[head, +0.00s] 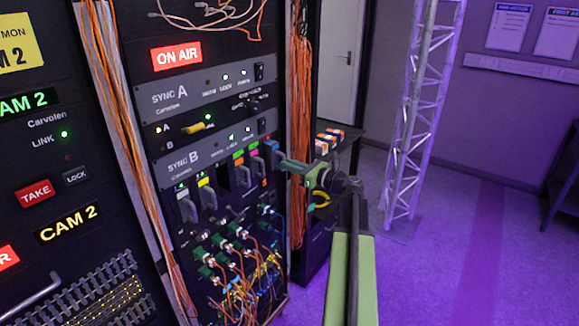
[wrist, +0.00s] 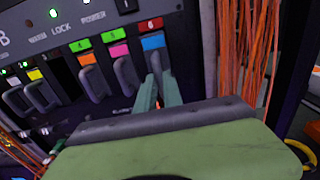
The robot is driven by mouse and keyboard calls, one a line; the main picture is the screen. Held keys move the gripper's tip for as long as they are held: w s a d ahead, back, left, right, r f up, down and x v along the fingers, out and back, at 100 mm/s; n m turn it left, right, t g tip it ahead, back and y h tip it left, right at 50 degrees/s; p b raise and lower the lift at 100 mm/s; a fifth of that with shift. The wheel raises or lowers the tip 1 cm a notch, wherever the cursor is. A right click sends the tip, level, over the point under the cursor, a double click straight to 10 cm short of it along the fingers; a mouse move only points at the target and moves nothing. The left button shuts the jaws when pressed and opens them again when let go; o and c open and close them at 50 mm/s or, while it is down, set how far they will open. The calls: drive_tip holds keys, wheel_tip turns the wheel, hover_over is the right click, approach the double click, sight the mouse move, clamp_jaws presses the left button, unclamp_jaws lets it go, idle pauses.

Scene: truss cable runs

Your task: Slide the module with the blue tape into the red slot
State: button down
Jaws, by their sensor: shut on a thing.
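The module with the blue tape (head: 271,147) is at the right end of the row of modules in the rack. In the wrist view its blue tape (wrist: 153,42) sits directly under the red label 6 (wrist: 152,25), which marks the red slot. The module is lined up with that slot; I cannot tell how deep it is in. My gripper (head: 281,163) reaches it from the right. In the wrist view the fingers (wrist: 159,92) are shut on the module's grey handle. The slot opening is hidden behind the module.
Modules with pink tape (wrist: 118,49) and orange tape (wrist: 86,58) stand close on the left. Further left is a dark empty slot (wrist: 67,78), then a yellow-taped module (wrist: 35,74). Orange cables (head: 300,130) hang right of the rack. Patch cables (head: 240,262) crowd below.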

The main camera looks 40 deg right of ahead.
drive_tip(key=shift+x, duration=1.8)
drive_tip(key=c, duration=1.4)
unclamp_jaws()
drive_tip(key=v, duration=1.7)
drive_tip(key=shift+s+d+f, duration=0.1)
drive_tip(key=shift+s, duration=0.05)
